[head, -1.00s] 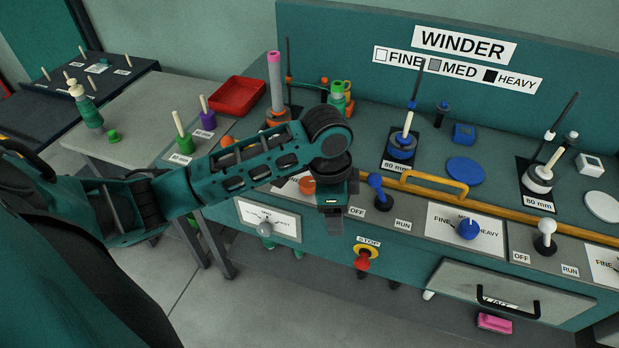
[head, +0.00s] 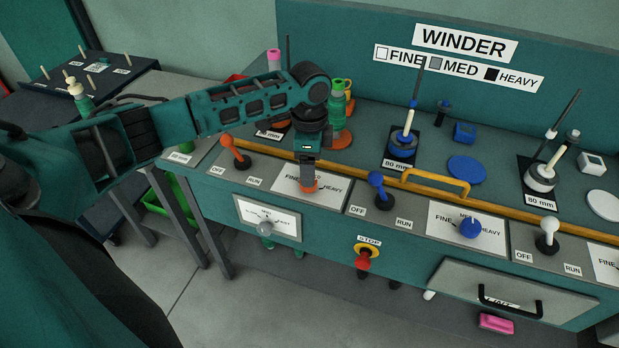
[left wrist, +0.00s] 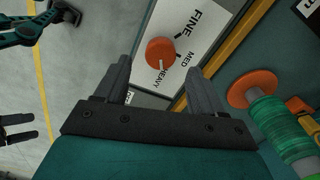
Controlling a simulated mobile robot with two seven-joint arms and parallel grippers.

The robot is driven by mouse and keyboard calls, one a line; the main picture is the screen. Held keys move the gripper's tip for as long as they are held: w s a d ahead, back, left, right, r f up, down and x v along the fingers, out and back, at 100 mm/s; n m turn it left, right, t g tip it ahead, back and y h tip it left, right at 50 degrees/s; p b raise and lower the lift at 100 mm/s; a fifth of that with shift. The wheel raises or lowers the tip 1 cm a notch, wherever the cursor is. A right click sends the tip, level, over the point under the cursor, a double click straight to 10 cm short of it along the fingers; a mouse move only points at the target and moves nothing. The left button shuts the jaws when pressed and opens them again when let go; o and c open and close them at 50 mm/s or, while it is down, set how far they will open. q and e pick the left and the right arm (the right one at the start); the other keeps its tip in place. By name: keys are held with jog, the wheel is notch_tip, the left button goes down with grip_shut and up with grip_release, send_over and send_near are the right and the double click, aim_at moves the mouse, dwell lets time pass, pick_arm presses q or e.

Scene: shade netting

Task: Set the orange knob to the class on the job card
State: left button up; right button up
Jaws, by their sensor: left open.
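The orange knob (head: 309,186) sits on a white FINE/MED/HEAVY plate on the bench's front ledge. In the left wrist view the orange knob (left wrist: 158,50) shows a white mark pointing toward HEAVY. My left gripper (head: 307,172) points down just over the knob and partly hides it in the head view. In the left wrist view its fingers (left wrist: 157,72) are open, with the knob between and beyond the tips; I cannot tell any contact. My right gripper (left wrist: 20,129) shows at that view's left edge, fingers apart and empty. I cannot make out a job card.
An orange lever (head: 234,152) stands left of the knob and a blue lever (head: 379,190) right. A yellow rail (head: 436,184) runs behind. A green spool (left wrist: 275,125) stands near the gripper. A red stop button (head: 363,259) is on the front.

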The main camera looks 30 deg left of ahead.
pick_arm(q)
jog(key=shift+f, duration=2.3)
jog(key=c, duration=1.1)
jog(key=shift+o, duration=0.2)
jog(key=shift+r, duration=0.1)
